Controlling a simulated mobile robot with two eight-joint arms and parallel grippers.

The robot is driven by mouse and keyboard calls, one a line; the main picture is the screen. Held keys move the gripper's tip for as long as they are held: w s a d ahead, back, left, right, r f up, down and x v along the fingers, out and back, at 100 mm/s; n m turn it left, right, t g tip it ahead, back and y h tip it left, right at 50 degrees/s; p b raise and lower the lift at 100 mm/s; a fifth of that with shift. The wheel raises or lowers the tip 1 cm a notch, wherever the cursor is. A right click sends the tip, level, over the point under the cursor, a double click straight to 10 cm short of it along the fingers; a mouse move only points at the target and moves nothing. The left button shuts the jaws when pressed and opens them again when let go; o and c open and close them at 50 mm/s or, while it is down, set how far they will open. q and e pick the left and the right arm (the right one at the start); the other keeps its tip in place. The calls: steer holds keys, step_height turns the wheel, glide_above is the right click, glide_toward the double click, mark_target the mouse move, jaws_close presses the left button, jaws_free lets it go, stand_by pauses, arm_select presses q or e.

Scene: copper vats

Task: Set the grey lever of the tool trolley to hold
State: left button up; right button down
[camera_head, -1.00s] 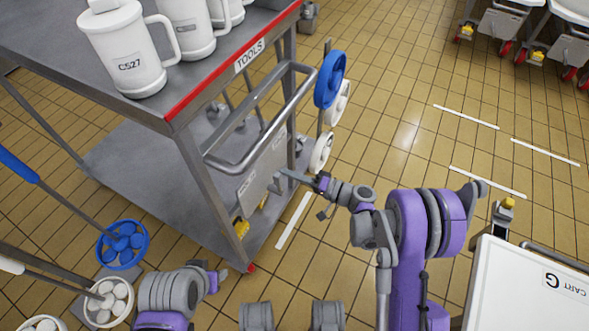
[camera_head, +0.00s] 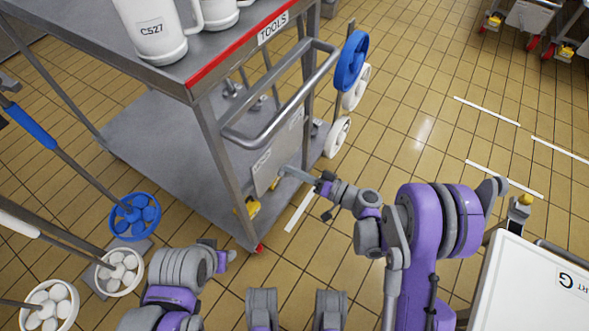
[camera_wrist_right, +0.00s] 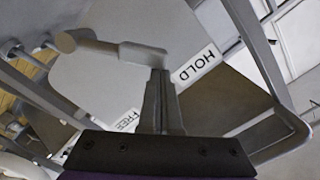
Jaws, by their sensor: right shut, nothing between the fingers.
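The tool trolley (camera_head: 232,120) stands left of centre in the head view, with a grey plate (camera_head: 268,168) on its end. In the right wrist view the grey lever (camera_wrist_right: 105,47) lies across this plate. Its thick end is beside the HOLD label (camera_wrist_right: 196,67); the FREE label (camera_wrist_right: 128,121) is lower left. My right gripper (camera_head: 284,170) is shut and empty. Its fingertips (camera_wrist_right: 160,74) overlap the lever's thick end and look close against it; contact is not certain.
The trolley's push handle (camera_head: 285,110) juts out above the plate. Blue and white wheels (camera_head: 351,62) hang on its right side. Brushes with round heads (camera_head: 135,217) stand at lower left. A white cart (camera_head: 530,285) is at lower right. Open tiled floor lies right of the trolley.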

stand_by(0.4)
steer(key=p+v, duration=0.1)
steer(key=v, duration=0.9)
steer(key=shift+s+d, duration=0.15)
steer(key=shift+d, duration=0.25)
